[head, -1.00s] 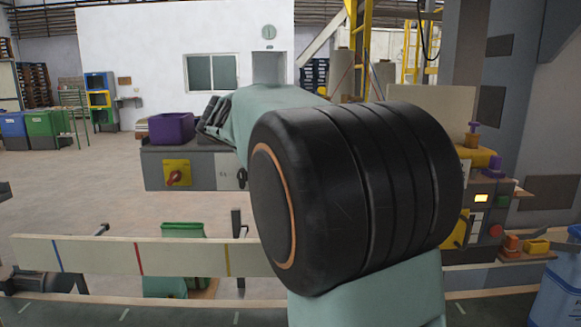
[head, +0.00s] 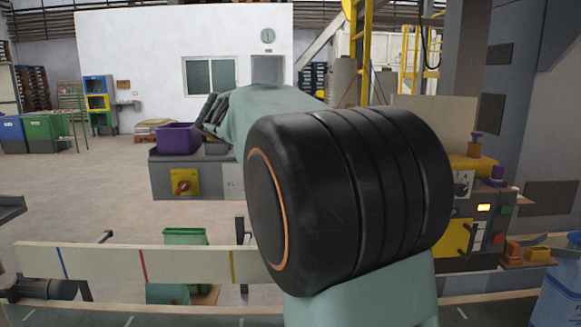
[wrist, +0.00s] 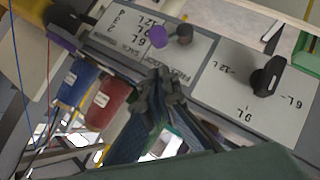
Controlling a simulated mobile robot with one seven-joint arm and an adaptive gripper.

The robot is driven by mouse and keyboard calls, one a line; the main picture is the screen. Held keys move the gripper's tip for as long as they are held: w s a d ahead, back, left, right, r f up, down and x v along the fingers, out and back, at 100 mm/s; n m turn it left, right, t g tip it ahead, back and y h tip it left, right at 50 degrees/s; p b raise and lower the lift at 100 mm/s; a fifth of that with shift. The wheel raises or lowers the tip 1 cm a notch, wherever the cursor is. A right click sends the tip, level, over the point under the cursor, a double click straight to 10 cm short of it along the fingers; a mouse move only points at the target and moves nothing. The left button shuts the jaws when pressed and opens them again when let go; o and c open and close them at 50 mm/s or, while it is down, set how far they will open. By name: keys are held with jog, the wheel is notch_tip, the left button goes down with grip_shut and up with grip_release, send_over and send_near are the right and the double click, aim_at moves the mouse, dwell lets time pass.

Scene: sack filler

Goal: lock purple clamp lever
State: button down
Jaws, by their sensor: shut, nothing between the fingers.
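My gripper (wrist: 168,82) is shut and empty in the wrist view, its dark fingertips over the lower edge of a grey labelled panel (wrist: 135,45). A round purple knob (wrist: 158,37) sits on this panel, a short way above the fingertips in the picture and apart from them. A second purple piece (wrist: 63,38) shows at the panel's left end. I cannot tell which is the clamp lever's handle, or whether it is locked. In the head view my gripper (head: 208,115) is small and partly hidden behind my arm, close to a purple bin (head: 178,138).
A dark round knob (wrist: 184,33) is beside the purple one. A black dial knob (wrist: 266,75) sits on the paler plate to the right. Blue (wrist: 77,82) and red (wrist: 108,100) containers hang below the panel. A pale rail (head: 110,262) crosses in front.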

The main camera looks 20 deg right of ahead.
jog(key=v, duration=1)
jog(key=shift+d+r, duration=0.25)
jog(key=shift+s, duration=0.1)
